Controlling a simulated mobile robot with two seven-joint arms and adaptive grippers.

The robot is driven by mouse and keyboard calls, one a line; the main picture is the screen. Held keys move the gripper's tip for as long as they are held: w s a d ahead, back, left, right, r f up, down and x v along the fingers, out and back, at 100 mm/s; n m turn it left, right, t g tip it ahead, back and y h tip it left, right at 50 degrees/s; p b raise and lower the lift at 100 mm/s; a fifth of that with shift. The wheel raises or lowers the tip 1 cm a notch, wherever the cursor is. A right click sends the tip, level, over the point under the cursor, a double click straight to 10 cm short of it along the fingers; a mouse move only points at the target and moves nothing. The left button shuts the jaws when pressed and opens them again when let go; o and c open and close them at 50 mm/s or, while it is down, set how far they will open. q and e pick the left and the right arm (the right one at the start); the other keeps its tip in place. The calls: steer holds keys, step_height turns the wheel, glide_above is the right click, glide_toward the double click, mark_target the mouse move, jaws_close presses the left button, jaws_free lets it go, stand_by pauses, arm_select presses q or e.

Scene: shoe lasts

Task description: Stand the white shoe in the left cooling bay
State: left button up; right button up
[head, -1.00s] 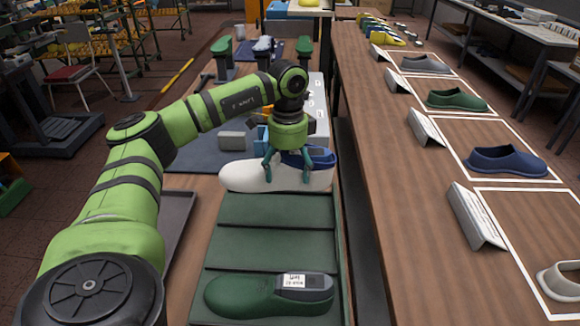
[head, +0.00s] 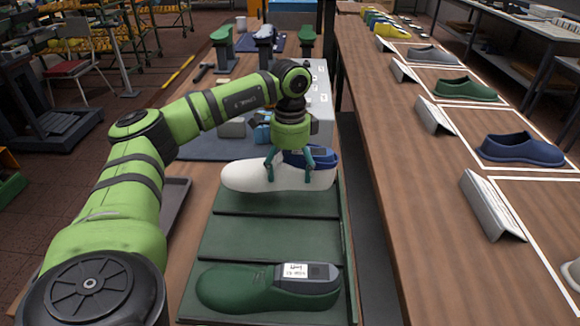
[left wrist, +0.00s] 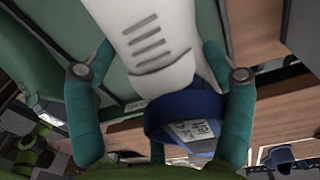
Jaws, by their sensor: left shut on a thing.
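The white shoe (head: 245,176) lies crosswise, toe to the left, at the far end of a green ribbed tray (head: 255,238). My left gripper (head: 288,172) points down and is shut on it, one finger on each side; a gap under the shoe cannot be told. A blue part with a label (head: 322,157) shows at the shoe's right end. The left wrist view shows the white shoe (left wrist: 150,35) between the fingers, with the blue labelled part (left wrist: 188,122) at its end. I cannot tell which place is the left cooling bay. My right gripper is not in view.
A green shoe (head: 245,288) with a labelled grey end lies in the tray's front section; the middle section is empty. A long wooden bench (head: 400,210) on the right carries white-outlined spaces, cards, a blue shoe (head: 520,150) and a green shoe (head: 465,89). Stands are behind.

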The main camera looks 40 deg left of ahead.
mark_target(290, 188)
arm_select(q)
steer(key=shift+f+b, duration=0.8)
steer(key=shift+f, duration=0.6)
steer(key=shift+f+b, duration=0.85)
steer(key=shift+f, duration=0.65)
steer(key=shift+f, duration=0.15)
steer(key=o, duration=1.6)
steer(key=shift+f, duration=0.1)
